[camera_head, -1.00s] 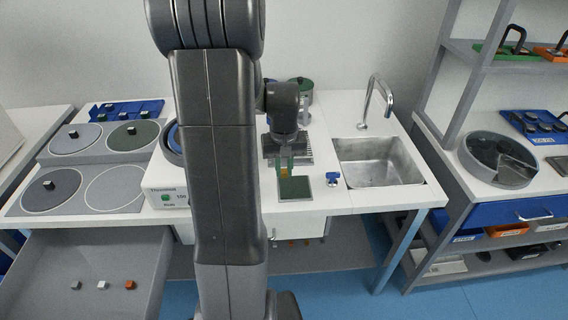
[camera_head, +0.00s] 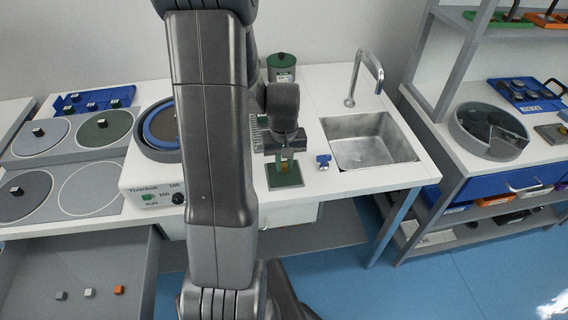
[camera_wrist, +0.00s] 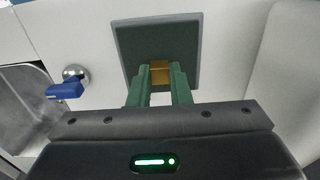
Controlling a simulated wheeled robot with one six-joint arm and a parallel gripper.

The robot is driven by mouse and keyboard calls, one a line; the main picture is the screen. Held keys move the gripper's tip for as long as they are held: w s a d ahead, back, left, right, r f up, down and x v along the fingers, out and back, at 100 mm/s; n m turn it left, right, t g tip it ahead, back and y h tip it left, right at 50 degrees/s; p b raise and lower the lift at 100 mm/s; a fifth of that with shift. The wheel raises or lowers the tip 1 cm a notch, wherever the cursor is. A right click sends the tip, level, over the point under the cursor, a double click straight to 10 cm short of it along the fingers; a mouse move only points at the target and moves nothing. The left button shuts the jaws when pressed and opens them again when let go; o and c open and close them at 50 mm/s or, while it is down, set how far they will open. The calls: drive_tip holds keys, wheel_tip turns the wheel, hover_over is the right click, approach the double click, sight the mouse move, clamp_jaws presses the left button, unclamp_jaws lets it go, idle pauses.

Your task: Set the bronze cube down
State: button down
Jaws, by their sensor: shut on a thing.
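My gripper (camera_head: 284,166) is shut on the bronze cube (camera_wrist: 160,73), which sits between the green fingertips in the wrist view. In the head view the cube (camera_head: 284,167) is small between the fingers. Below it is a dark green square pad (camera_head: 285,182) with a grey rim on the white bench; the pad also shows in the wrist view (camera_wrist: 135,42). The cube is over the pad; I cannot tell whether it touches it.
A blue-handled valve (camera_head: 323,162) stands just right of the pad, with the steel sink (camera_head: 370,150) and faucet (camera_head: 352,85) beyond. The polishing machine (camera_head: 150,175) is to the left. A green-lidded canister (camera_head: 281,68) stands behind. A drawer (camera_head: 90,270) with several small cubes is open at lower left.

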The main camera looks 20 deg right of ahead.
sight(284, 165)
drive_tip(key=shift+f, duration=0.45)
drive_tip(key=shift+f, duration=0.15)
drive_tip(key=c, duration=1.3)
unclamp_jaws()
drive_tip(key=shift+c, duration=0.2)
wheel_tip(284, 165, up, 12)
drive_tip(key=shift+r, duration=0.2)
